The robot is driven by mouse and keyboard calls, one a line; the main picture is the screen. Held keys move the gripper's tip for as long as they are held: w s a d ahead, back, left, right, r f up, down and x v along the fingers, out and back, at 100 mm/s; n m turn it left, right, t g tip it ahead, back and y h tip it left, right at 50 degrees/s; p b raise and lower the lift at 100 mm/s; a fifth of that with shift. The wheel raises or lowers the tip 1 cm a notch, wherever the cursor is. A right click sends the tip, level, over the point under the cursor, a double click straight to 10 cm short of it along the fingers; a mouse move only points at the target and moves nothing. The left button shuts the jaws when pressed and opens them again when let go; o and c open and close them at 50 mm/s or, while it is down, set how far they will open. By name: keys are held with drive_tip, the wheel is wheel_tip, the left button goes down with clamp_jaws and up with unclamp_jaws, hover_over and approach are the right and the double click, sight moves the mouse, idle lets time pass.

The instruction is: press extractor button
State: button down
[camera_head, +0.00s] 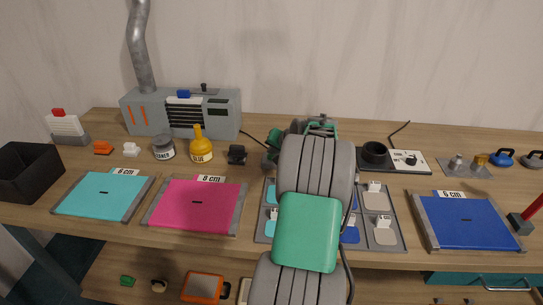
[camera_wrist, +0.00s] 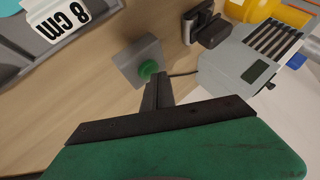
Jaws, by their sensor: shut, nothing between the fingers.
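The extractor button is a green round button (camera_wrist: 149,69) on a small grey box, seen on the wooden table in the wrist view. My gripper (camera_wrist: 160,77) is shut and empty. Its black fingertips show right beside the green button and overlap the edge of its box in this view; I cannot tell whether they touch. The extractor (camera_head: 180,112) is a grey machine with a duct at the back left in the head view, and it also shows in the wrist view (camera_wrist: 232,62). In the head view my arm hides the button and my fingertips.
A black cable (camera_wrist: 184,74) runs from the box toward the extractor. A small black holder (camera_wrist: 206,26) and the yellow glue bottle (camera_head: 201,147) stand nearby. The pink mat (camera_head: 196,212) and a grey tray (camera_head: 402,222) lie in front. A black device (camera_head: 372,152) stands right of my arm.

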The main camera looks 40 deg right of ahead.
drive_tip(key=shift+r+p, duration=0.55)
drive_tip(key=shift+r, duration=0.25)
drive_tip(key=shift+r+p, duration=1.85)
drive_tip(key=shift+r, duration=1.15)
